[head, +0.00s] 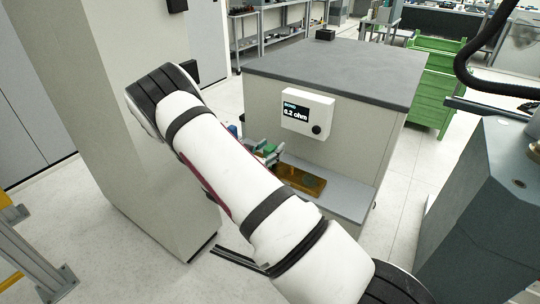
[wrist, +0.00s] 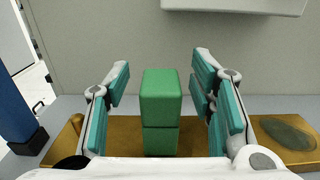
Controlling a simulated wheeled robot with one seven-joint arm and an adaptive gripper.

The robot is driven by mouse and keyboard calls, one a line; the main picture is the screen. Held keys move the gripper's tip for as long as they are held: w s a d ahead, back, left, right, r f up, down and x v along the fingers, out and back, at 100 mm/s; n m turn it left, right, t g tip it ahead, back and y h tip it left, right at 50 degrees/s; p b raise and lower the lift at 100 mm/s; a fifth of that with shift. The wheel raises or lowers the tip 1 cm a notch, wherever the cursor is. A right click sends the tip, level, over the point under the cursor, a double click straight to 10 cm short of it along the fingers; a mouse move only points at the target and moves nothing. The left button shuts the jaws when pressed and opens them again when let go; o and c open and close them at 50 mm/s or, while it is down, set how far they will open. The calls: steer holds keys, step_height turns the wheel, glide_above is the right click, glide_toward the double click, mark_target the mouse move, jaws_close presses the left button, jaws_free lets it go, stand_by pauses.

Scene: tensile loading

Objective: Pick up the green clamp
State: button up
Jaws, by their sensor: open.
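The green clamp (wrist: 160,95) stands upright in the middle of the wrist view, as two stacked green blocks. My gripper (wrist: 162,78) is open, with one teal-padded finger on each side of the clamp. Gaps show between the pads and the clamp, so it is not gripped. The clamp stands at an amber plate (wrist: 62,143); its lower end is hidden by my gripper's body. In the head view a small green part of the clamp (head: 268,150) shows beyond my arm, which hides most of that spot.
The amber plate (head: 302,179) lies on a grey ledge (head: 345,200) before a cabinet (head: 340,80) with a display box (head: 307,113). A blue post (wrist: 18,110) stands at the left in the wrist view. A tall pale column (head: 100,100) is close left of my arm.

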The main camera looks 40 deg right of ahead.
jaws_close()
steer(key=shift+r, duration=0.15)
